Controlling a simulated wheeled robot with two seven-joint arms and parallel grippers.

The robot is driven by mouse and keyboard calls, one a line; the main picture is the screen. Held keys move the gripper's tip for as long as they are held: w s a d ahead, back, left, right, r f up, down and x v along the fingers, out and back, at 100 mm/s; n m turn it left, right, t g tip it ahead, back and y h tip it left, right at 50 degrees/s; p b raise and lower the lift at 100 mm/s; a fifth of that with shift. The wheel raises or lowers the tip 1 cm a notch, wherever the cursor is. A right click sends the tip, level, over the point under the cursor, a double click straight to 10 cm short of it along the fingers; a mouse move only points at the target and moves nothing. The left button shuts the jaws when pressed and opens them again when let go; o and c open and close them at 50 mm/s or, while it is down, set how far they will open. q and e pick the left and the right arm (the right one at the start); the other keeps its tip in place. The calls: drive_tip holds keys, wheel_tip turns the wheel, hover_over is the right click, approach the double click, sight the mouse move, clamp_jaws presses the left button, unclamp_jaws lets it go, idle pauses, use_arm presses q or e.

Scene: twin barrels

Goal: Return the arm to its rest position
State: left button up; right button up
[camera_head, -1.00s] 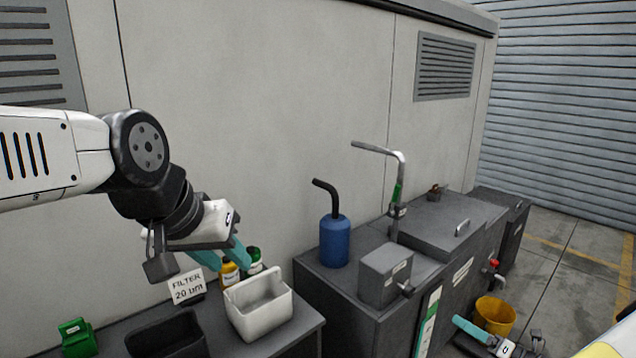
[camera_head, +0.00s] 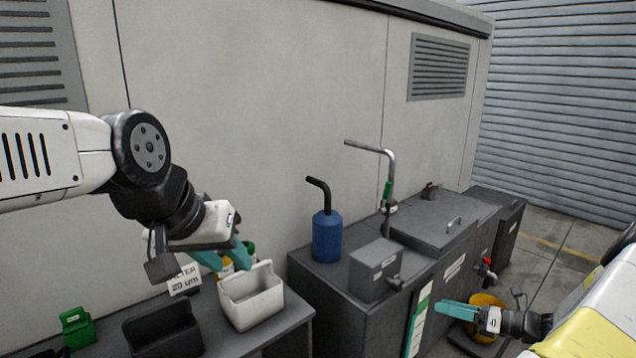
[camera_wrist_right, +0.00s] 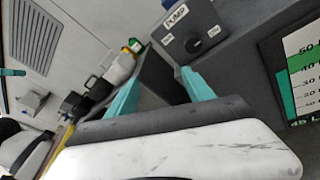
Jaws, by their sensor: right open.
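My left gripper (camera_head: 224,258) has teal fingers set apart, hanging over the left bench in front of the yellow and green bottles. I see nothing held between them. My right gripper (camera_head: 460,312) is at the lower right, by the yellow bucket (camera_head: 487,300), which it partly covers. In the right wrist view its two teal fingers (camera_wrist_right: 158,92) are wide apart with nothing between them. The grey pump box (camera_wrist_right: 188,28) lies beyond the fingertips there. My right arm enters the head view from the right edge.
A white bin (camera_head: 252,310), a dark bin (camera_head: 165,335), a green container (camera_head: 77,328) and a filter sign (camera_head: 184,281) are on the left bench. A blue can (camera_head: 327,238) and a bent metal pipe (camera_head: 388,170) stand on the grey cabinet. The concrete floor (camera_head: 560,225) is open at right.

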drive_tip(key=s+a+r+n+g+h, duration=0.2)
drive_tip(key=s+a+r+n+g, duration=0.15)
drive_tip(key=a+r+n, duration=0.45)
drive_tip(key=s+a+r+n+g+h, duration=0.25)
drive_tip(key=a+r+n+g, duration=0.25)
drive_tip(key=a+r+n, duration=0.3)
drive_tip(key=s+a+r+n+t+h, duration=0.2)
drive_tip(key=s+r+n+h, duration=0.1)
drive_tip(key=s+r+n, duration=0.4)
drive_tip(key=s+a+r+n+t+h, duration=0.3)
drive_tip(key=s+r+n+h, duration=0.1)
drive_tip(key=s+r+n, duration=0.3)
drive_tip(key=shift+s+r+n, duration=0.4)
drive_tip(key=shift+s+n, duration=0.05)
drive_tip(key=shift+n, duration=0.35)
drive_tip(key=shift+t, duration=0.25)
